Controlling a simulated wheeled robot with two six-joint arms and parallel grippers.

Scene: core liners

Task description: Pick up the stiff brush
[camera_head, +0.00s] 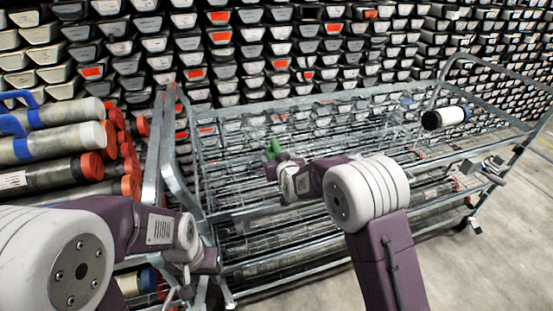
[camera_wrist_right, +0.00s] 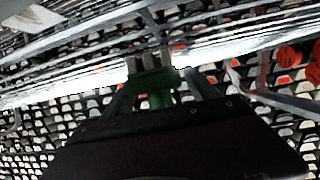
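A green object with pale tufts, which looks like the stiff brush (camera_wrist_right: 158,88), is between the fingers of my right gripper (camera_wrist_right: 163,98) in the right wrist view. The fingers appear closed on it. In the head view only a small green part of the brush (camera_head: 273,149) shows, just beyond my right gripper (camera_head: 274,169), above the wire-shelved trolley. My left gripper (camera_head: 207,262) is low beside the trolley's left end, and its fingers are too hidden to read.
The metal trolley (camera_head: 250,210) fills the middle, with raised end rails. A white roll with a dark end (camera_head: 446,117) lies on its far right. Grey tubes with red caps (camera_head: 50,150) are stacked at left. Core trays (camera_head: 300,50) line the back. Floor at lower right is clear.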

